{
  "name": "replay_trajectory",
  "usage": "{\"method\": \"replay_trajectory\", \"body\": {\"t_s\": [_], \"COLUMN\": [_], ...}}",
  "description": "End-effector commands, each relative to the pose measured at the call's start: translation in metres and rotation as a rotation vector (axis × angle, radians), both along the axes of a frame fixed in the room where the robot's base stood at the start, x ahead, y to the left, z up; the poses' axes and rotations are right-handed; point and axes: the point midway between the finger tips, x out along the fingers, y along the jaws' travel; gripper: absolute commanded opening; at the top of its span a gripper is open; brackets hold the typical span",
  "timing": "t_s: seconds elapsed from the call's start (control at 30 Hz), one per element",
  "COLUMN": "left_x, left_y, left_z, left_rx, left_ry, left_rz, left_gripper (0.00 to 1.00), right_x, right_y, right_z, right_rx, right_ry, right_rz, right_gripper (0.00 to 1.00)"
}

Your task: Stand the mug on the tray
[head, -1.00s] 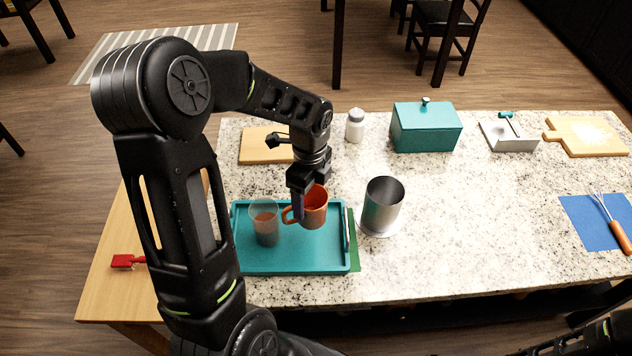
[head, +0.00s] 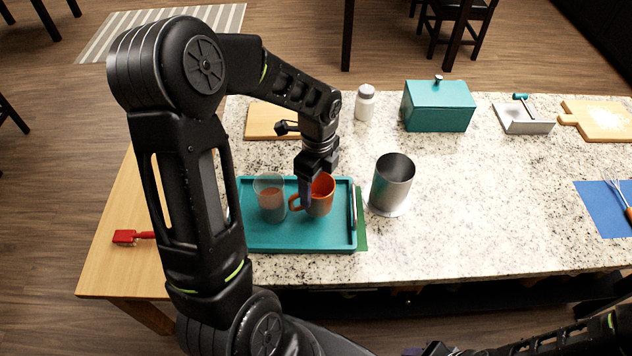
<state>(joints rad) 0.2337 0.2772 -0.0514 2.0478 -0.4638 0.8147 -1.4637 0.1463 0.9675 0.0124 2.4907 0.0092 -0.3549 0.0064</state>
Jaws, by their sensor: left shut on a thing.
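The orange mug (head: 322,199) is upright over the right half of the teal tray (head: 300,240) in the head view, its handle to the left. Its base looks at or just above the tray floor; I cannot tell if it touches. My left gripper (head: 312,190) is shut on the mug at its left rim and hides part of it. A clear glass (head: 270,200) with a reddish lower part stands on the tray, left of the mug. A dark piece at the bottom edge seems to be my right gripper (head: 428,350), mostly cut off.
A metal pot (head: 393,185) stands close right of the tray. A white bottle (head: 365,104), a wooden board (head: 268,122) and a teal box (head: 438,106) are behind. A red brush (head: 130,237) lies at left.

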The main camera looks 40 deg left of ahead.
Motion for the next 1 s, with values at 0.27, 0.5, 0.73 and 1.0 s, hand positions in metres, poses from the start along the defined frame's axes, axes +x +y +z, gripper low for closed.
{"method": "replay_trajectory", "body": {"t_s": [0.27,0.5,0.73,1.0], "left_x": [0.000,0.000,0.000,0.000], "left_y": [0.000,0.000,0.000,0.000], "left_z": [-0.027,-0.031,-0.031,-0.033], "left_rx": [0.000,0.000,0.000,0.000], "left_ry": [0.001,0.000,0.000,0.000], "left_rz": [0.000,0.000,0.000,0.000], "left_gripper": [0.17,0.17,0.17,0.17], "right_x": [0.003,0.003,0.003,0.003], "right_y": [0.001,0.002,0.002,0.002], "right_z": [-0.019,-0.022,-0.021,-0.023], "right_rx": [0.006,0.007,0.007,0.007], "right_ry": [-0.008,-0.010,-0.010,-0.010], "right_rz": [0.002,0.003,0.003,0.003], "right_gripper": [0.48,0.48,0.48,0.48]}}
